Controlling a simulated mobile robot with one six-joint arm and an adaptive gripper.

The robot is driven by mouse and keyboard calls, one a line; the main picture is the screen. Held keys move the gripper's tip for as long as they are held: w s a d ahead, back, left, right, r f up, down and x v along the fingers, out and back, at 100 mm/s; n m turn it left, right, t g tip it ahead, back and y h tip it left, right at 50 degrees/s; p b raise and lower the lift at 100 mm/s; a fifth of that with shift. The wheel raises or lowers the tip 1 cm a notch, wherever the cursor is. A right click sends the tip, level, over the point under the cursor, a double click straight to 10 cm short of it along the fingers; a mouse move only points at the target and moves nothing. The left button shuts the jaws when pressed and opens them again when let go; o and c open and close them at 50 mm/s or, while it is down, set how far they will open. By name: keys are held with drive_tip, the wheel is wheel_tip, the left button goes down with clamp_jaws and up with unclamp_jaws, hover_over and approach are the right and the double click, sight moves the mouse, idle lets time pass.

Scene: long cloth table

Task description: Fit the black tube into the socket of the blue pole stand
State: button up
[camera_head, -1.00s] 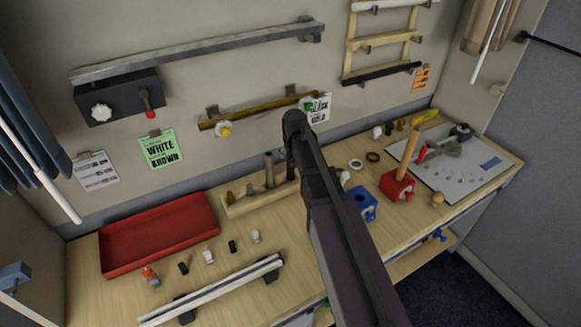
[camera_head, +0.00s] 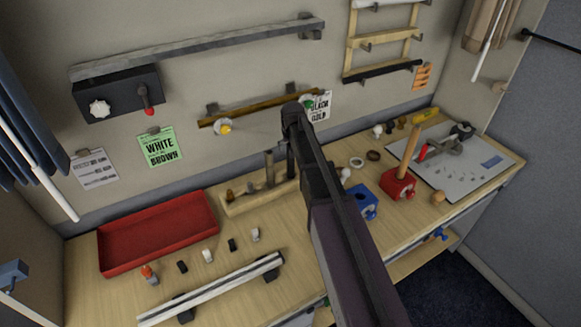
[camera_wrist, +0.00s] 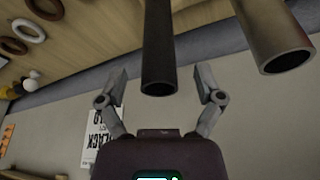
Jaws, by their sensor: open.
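The black tube (camera_wrist: 158,45) shows in the wrist view, its open end between my two fingers. My gripper (camera_wrist: 160,88) is open, with a gap on both sides of the tube. A grey-brown tube (camera_wrist: 272,38) is beside it. In the head view my arm hides most of the gripper and black tube, near the wooden rack (camera_head: 238,204) where the grey-brown tube stands upright. The blue pole stand (camera_head: 367,205) is on the table to the right of my arm, its round socket visible and empty.
A red stand (camera_head: 397,187) holding a wooden pole is right of the blue one. Dark and white rings (camera_head: 373,155) lie behind it. A red tray (camera_head: 160,245) is at the left, with small parts and a white rail (camera_head: 225,290) in front. The wall is close behind the rack.

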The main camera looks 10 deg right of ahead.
drive_tip(key=shift+b+x, duration=0.65)
drive_tip(key=shift+x, duration=0.3)
drive_tip(key=shift+s, duration=0.1)
clamp_jaws()
